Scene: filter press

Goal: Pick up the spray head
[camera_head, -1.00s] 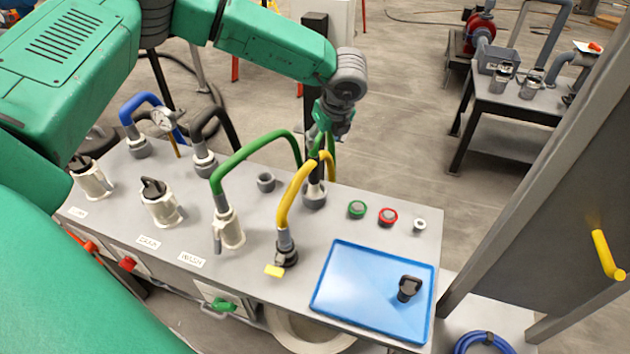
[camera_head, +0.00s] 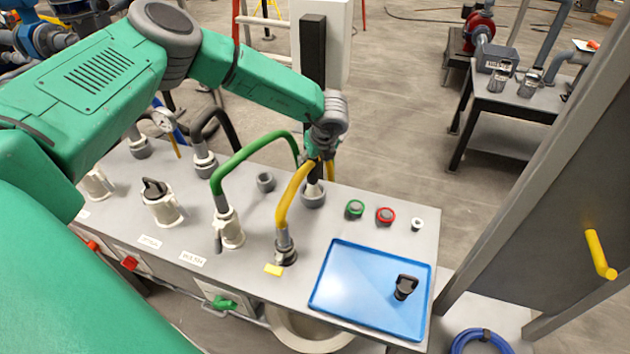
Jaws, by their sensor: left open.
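A small black fitting (camera_head: 406,287), which looks like the spray head, stands on the right part of the blue tray (camera_head: 335,297). My left gripper (camera_head: 321,158) is open, pointing down at the tops of the yellow hose (camera_head: 287,203) and green hose (camera_head: 243,153), behind and left of the tray. It is well apart from the black fitting. Its fingers are small and partly merge with the hoses, so I cannot tell whether it touches them. My right gripper is not in view.
A dark panel with a yellow handle (camera_head: 600,254) stands at the right. The tray is clear around the fitting.

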